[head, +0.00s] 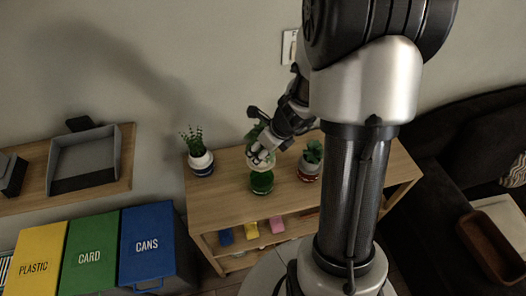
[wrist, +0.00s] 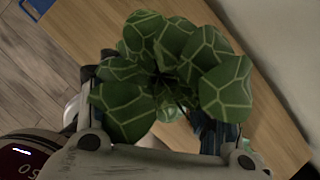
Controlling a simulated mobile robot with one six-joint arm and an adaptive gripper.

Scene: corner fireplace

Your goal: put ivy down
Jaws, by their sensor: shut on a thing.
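The ivy (head: 264,130) has broad green leaves with pale veins, and its leaves fill the middle of the wrist view (wrist: 165,70). My gripper (head: 262,157) is shut on the ivy's pale pot, one finger to each side in the wrist view (wrist: 150,115). The leaves hide most of the pot there.
A spiky plant (head: 197,152) in a white pot on a blue base stands to the left. Another potted plant (head: 311,160) on a red base stands close to the right. Recycling bins (head: 150,240) are at the lower left, a dark sofa (head: 465,140) at the right.

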